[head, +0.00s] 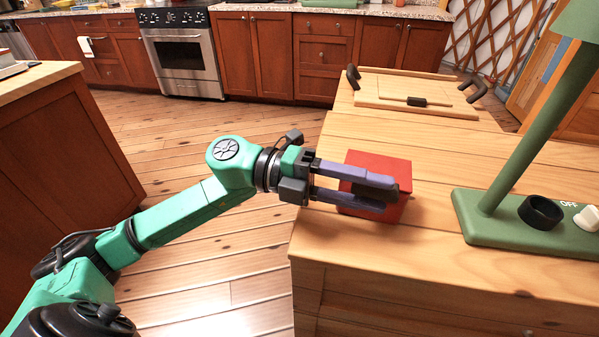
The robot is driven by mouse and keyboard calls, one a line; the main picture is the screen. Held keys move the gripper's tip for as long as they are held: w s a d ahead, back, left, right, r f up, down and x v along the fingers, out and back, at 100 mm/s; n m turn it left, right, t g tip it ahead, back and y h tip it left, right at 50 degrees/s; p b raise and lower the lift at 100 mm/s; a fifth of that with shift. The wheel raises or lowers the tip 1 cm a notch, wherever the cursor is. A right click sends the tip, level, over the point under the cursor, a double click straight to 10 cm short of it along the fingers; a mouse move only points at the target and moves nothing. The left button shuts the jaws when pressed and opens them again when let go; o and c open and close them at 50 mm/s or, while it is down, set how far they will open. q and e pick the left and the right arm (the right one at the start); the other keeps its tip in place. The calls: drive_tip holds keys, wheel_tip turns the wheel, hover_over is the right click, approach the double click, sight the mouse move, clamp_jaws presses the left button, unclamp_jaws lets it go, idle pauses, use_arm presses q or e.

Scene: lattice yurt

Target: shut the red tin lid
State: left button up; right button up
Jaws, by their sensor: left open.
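The red tin (378,163) sits on the wooden worktop near its left edge. It looks like a red box with a flat red top. The fingers hide part of the tin's top and near side. I cannot tell whether the fingers touch it, nor clearly make out the lid's edge or how far it is open. My right gripper is not in view.
A wooden tray (365,97) with dark handles lies at the back. Bare worktop lies between tin and tray.

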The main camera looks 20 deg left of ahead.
use_arm(q)
drive_tip(key=a+b, duration=0.1)
drive_tip(key=a, duration=0.4)
drive_tip(key=a+b, duration=0.1)
drive_tip(key=a, duration=0.2)
drive_tip(key=shift+s+f+b, duration=0.25)
drive_tip(key=shift+s+b, duration=0.05)
drive_tip(key=shift+s, duration=0.1)
drive_tip(key=a, duration=0.5)
drive_tip(key=shift+s+a+r, duration=0.2)
drive_tip(key=shift+s+a, duration=0.1)
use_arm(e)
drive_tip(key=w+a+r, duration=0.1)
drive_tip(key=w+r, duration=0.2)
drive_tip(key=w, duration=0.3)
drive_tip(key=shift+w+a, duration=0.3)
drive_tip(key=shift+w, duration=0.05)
